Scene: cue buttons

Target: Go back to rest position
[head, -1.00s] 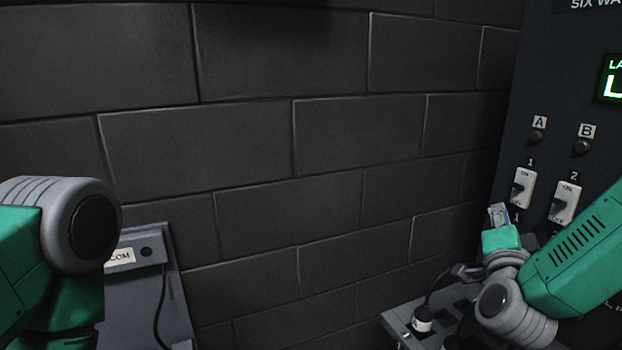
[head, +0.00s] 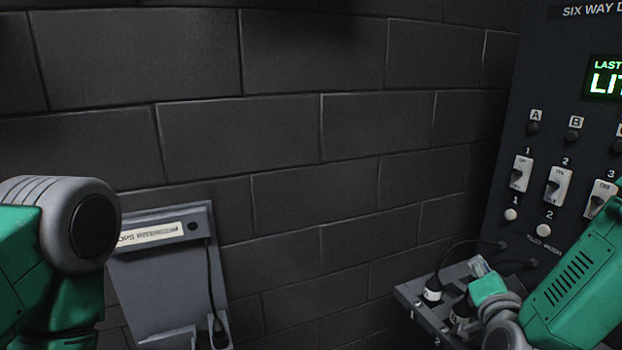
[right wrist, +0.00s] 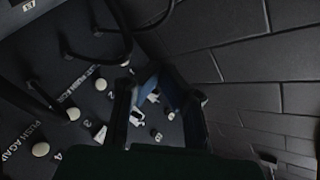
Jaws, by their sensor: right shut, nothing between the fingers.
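My right gripper (head: 480,268) is at the lower right of the head view, in front of the dark switch panel (head: 560,100) and over the ledge with plugs. It is shut and holds nothing. In the right wrist view its dark fingers (right wrist: 150,85) show, with the panel's round buttons and switches beyond them. My left arm shows at the left edge of the head view, but its gripper is out of view.
The panel carries white rocker switches (head: 558,187), round buttons and a lit green display (head: 606,80). Cables run to the plug ledge (head: 410,292). A grey stand (head: 165,270) with a cable is at the lower left. A dark block wall (head: 300,130) fills the middle.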

